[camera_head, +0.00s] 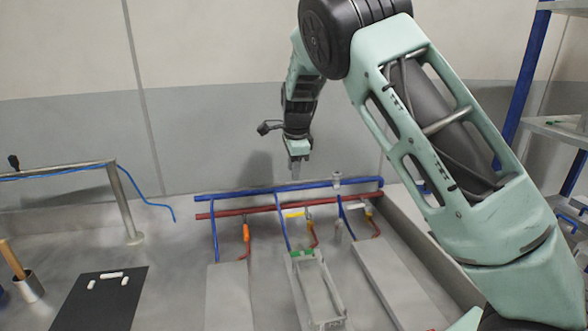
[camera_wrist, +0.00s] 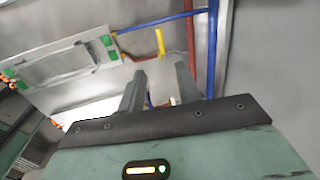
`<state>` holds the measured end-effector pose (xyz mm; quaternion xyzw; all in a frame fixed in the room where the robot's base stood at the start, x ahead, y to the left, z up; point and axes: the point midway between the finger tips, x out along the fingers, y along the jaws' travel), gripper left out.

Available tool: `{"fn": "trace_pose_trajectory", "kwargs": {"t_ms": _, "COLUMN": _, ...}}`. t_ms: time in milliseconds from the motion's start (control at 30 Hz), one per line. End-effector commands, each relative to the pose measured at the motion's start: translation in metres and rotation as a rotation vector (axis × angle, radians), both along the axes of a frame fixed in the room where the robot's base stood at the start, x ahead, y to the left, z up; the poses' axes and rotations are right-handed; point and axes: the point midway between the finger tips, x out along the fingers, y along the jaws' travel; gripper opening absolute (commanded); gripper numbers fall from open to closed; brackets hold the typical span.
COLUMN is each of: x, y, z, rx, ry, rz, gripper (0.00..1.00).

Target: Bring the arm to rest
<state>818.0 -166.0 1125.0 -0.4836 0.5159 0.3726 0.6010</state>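My arm reaches up from the lower right and bends down at the wrist. My gripper (camera_head: 296,168) hangs in the air, pointing down, in front of the back wall and above the blue pipe (camera_head: 260,192) and red pipe (camera_head: 258,209). In the wrist view my gripper (camera_wrist: 160,72) shows two grey fingers with a gap between them and nothing held. A yellow handle (camera_wrist: 160,42) shows beyond the fingertips, apart from them; it also shows in the head view (camera_head: 295,215).
A grey frame with green corners (camera_head: 335,290) stands below the pipes, between flat panels. An orange handle (camera_head: 246,232) hangs left. A black mat (camera_head: 98,300) with small white pieces and a metal rail (camera_head: 125,200) are at left. A blue-posted shelf (camera_head: 525,80) stands right.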

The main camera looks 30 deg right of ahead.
Motion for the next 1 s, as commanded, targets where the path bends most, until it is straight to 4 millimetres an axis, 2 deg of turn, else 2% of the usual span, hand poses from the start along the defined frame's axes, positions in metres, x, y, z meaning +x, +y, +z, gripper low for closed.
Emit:
{"fn": "trace_pose_trajectory", "kwargs": {"t_ms": 133, "x": -0.001, "y": 0.000, "z": 0.005, "rx": 0.000, "ry": 0.000, "rz": 0.000, "gripper": 0.34}}
{"fn": "trace_pose_trajectory", "kwargs": {"t_ms": 567, "x": -0.001, "y": 0.000, "z": 0.006, "rx": 0.000, "ry": 0.000, "rz": 0.000, "gripper": 0.34}}
{"fn": "trace_pose_trajectory", "kwargs": {"t_ms": 667, "x": -0.004, "y": 0.005, "z": 0.006, "rx": 0.006, "ry": 0.004, "rz": 0.022, "gripper": 0.34}}
{"fn": "trace_pose_trajectory", "kwargs": {"t_ms": 767, "x": -0.020, "y": 0.029, "z": 0.007, "rx": 0.027, "ry": 0.020, "rz": 0.135, "gripper": 0.34}}
{"fn": "trace_pose_trajectory", "kwargs": {"t_ms": 867, "x": -0.054, "y": 0.074, "z": 0.009, "rx": 0.058, "ry": 0.043, "rz": 0.361, "gripper": 0.34}}
{"fn": "trace_pose_trajectory", "kwargs": {"t_ms": 1000, "x": -0.125, "y": 0.148, "z": 0.016, "rx": 0.084, "ry": 0.061, "rz": 0.796, "gripper": 0.34}}
